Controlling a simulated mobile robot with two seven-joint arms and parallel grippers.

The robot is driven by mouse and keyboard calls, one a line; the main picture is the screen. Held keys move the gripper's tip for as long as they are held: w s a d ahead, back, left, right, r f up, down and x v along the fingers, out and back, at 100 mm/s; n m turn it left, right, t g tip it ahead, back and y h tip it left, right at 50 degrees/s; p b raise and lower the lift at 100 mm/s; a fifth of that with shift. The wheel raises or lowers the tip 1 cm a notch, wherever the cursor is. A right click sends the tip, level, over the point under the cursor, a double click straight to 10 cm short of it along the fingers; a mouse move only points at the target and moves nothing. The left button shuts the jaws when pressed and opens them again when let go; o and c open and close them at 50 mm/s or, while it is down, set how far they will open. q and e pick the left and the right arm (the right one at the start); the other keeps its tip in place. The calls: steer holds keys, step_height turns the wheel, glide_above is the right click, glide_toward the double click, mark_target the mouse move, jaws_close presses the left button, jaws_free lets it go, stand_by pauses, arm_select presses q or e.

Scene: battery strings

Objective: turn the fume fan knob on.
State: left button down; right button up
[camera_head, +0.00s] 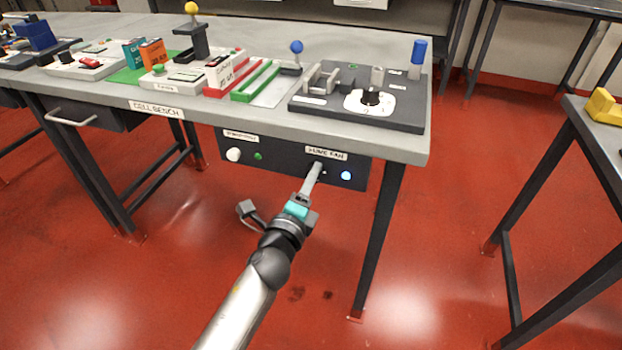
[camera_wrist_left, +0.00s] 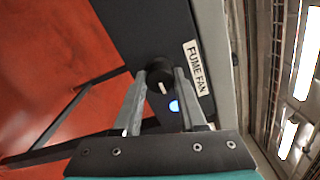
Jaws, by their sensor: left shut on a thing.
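The fume fan knob (camera_wrist_left: 158,74) is a round black knob with a short pale mark on the side toward the light. It sits on a dark panel (camera_head: 287,166) under the bench top, by the FUME FAN label (camera_head: 326,153); the label also shows in the left wrist view (camera_wrist_left: 195,68). My left gripper (camera_head: 318,167) reaches up to the panel, its two fingers shut on the knob, one at each side. In the head view the fingers mostly hide the knob. A lit blue-white light (camera_head: 346,175) is beside it. My right gripper is not in view.
A white knob (camera_head: 233,155) and a green light (camera_head: 258,156) are on the panel's left part. A bench leg (camera_head: 378,235) stands right of my arm. The floor in front is open.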

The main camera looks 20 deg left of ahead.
arm_select(q)
steer(key=shift+c, duration=2.3)
jaws_free()
steer(key=s, duration=1.5)
steer(key=shift+s+a, duration=0.15)
steer(key=shift+a, duration=0.15)
